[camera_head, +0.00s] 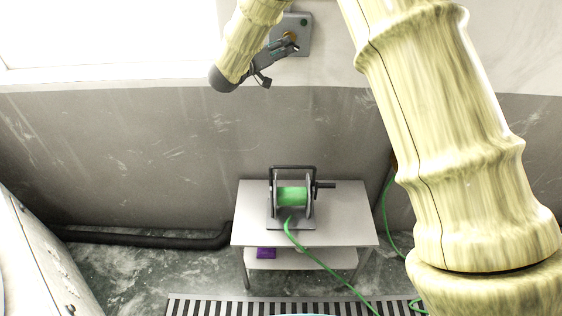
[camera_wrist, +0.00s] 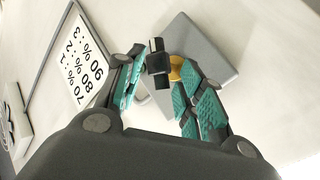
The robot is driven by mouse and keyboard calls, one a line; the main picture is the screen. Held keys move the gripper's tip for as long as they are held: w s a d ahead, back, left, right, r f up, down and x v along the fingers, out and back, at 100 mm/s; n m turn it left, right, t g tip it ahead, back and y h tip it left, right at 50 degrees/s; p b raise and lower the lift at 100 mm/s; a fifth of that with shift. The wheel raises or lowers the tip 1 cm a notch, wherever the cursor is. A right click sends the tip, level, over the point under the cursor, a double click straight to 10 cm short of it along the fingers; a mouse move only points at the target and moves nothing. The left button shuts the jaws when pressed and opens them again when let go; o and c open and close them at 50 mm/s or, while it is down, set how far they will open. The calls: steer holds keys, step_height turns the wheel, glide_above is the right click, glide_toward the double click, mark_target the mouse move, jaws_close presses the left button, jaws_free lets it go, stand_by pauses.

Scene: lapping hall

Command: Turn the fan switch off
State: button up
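The fan switch is a black rotary knob (camera_wrist: 158,64) on a yellow disc, mounted on a grey wall box (camera_wrist: 205,50). In the head view the box (camera_head: 304,22) is high on the wall, with a small green spot and the yellow disc partly behind my gripper. My gripper (camera_head: 285,47) is at the front of the box. In the wrist view its teal-padded fingers (camera_wrist: 158,78) are apart, one on each side of the knob. Whether either pad touches the knob is unclear. The handle stands out toward my gripper.
A white sign (camera_wrist: 82,60) with percentages and numbers is on the wall beside the box. Below, a white table (camera_head: 345,228) holds a reel (camera_head: 292,196) of green hose, which trails to the floor. A dark pipe (camera_head: 140,240) runs along the wall base.

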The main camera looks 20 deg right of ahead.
steer(key=b+v, duration=0.3)
steer(key=v, duration=0.3)
steer(key=s+d+f+n+y+b, duration=0.1)
steer(key=s+f+n+y+b, duration=0.1)
steer(key=f, duration=1.5)
steer(key=s+d+f+n+t+y+b, duration=0.1)
steer(key=s+f+y, duration=0.4)
steer(key=f, duration=1.3)
steer(key=shift+s+d+f+n+t+y+b, duration=0.25)
steer(key=shift+n+b, duration=0.65)
steer(key=shift+b, duration=0.5)
